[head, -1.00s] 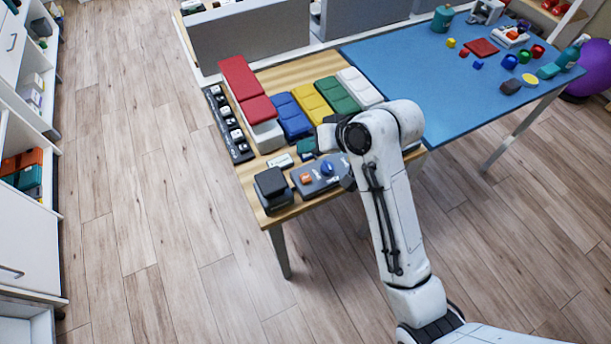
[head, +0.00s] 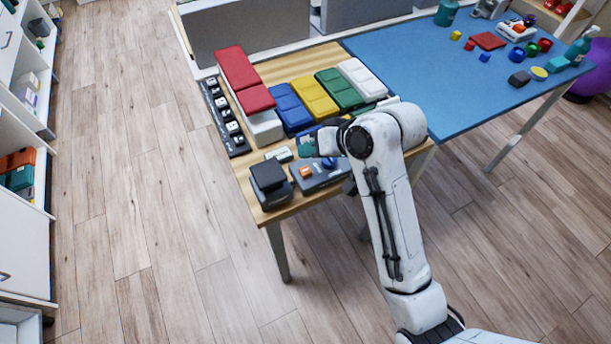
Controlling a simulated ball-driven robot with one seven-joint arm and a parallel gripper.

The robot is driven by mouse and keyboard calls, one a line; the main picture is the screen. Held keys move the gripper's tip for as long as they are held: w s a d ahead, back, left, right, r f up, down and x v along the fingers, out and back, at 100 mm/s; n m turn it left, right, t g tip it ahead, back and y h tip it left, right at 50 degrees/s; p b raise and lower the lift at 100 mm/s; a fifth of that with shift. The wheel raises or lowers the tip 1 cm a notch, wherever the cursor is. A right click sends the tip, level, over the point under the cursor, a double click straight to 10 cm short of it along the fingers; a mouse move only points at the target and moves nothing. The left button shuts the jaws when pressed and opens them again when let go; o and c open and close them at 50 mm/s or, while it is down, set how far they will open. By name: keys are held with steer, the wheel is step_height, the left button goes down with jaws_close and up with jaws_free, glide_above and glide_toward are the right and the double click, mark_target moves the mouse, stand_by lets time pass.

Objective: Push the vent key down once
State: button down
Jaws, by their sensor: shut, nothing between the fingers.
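A grey control box (head: 313,184) lies near the front edge of the wooden table top. It carries an orange key (head: 306,171) and a blue round knob (head: 328,163). No label is legible, so I cannot tell which part is the vent key. My arm's white wrist stands over the right end of the box and hides part of it. A dark part of my gripper (head: 349,186) shows beside the arm link, close to the box's right end. The gripper looks shut and empty. Its fingertips are mostly hidden, and I cannot tell whether they touch the box.
A black block-shaped device (head: 268,178) stands just left of the box, with a small white piece (head: 279,154) behind it. Red, blue, yellow, green and white pads and a dark rack (head: 225,120) fill the table behind. A blue mat (head: 420,65) with small objects lies right.

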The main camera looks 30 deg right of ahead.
mark_target(310, 171)
steer(key=shift+f+b, duration=0.5)
steer(key=shift+f, duration=1.35)
steer(key=shift+f, duration=0.15)
stand_by(0.5)
steer(key=shift+f, duration=0.25)
steer(key=shift+f, duration=0.55)
stand_by(1.0)
steer(key=shift+r, duration=0.15)
steer(key=shift+r+p, duration=0.85)
steer(key=shift+p, duration=0.15)
step_height(310, 171, up, 5)
steer(key=p, duration=0.5)
